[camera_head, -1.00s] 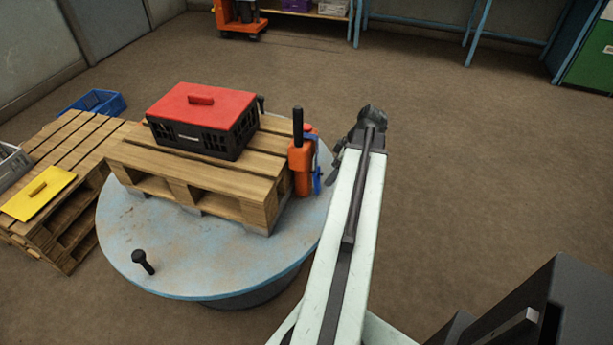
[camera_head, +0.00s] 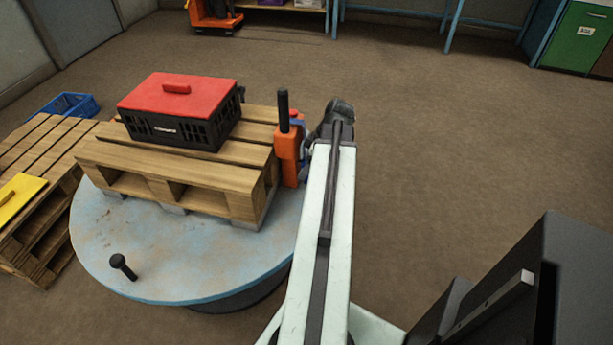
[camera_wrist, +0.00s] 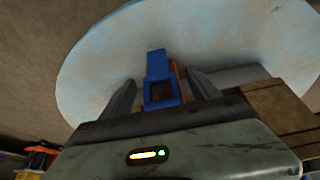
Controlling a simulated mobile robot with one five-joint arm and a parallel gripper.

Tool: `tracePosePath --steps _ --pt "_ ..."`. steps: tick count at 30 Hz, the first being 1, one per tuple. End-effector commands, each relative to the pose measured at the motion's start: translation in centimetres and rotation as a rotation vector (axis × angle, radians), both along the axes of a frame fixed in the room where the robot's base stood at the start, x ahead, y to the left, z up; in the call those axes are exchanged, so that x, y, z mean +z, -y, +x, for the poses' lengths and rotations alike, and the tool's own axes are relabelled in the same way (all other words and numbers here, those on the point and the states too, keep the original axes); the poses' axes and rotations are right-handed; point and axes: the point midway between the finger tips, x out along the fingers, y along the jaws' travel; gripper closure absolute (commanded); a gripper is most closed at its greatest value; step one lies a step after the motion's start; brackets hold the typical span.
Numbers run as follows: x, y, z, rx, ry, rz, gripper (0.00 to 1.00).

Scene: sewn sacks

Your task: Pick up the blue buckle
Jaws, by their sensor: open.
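The blue buckle (camera_wrist: 155,62) shows in the wrist view between the two dark fingers of my gripper (camera_wrist: 161,80). The fingers are open and spread, with the buckle in the gap; I cannot tell whether either finger touches it. An orange part shows just behind the buckle. In the head view my arm and gripper hide most of the buckle, beside the orange post (camera_head: 287,150) with a black handle at the pallet's right end.
A wooden pallet (camera_head: 165,172) stands on a round pale blue table (camera_head: 190,262) and bears a black crate (camera_head: 180,132) with a red lid. A black knob (camera_head: 121,265) rises at the table's front. Open floor lies to the right.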

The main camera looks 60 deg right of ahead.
Motion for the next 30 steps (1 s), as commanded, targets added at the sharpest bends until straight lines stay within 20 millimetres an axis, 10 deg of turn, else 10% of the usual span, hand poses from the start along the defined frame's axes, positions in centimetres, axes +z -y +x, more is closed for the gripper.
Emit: tracePosePath --steps 8,16,30 --pt "-1.1 -0.1 0.4 -0.001 0.0 0.0 0.29" --pt "-1.0 -0.1 0.3 -0.002 0.0 0.001 0.99" --pt "1.3 -0.1 0.3 -0.002 0.0 0.001 0.99"
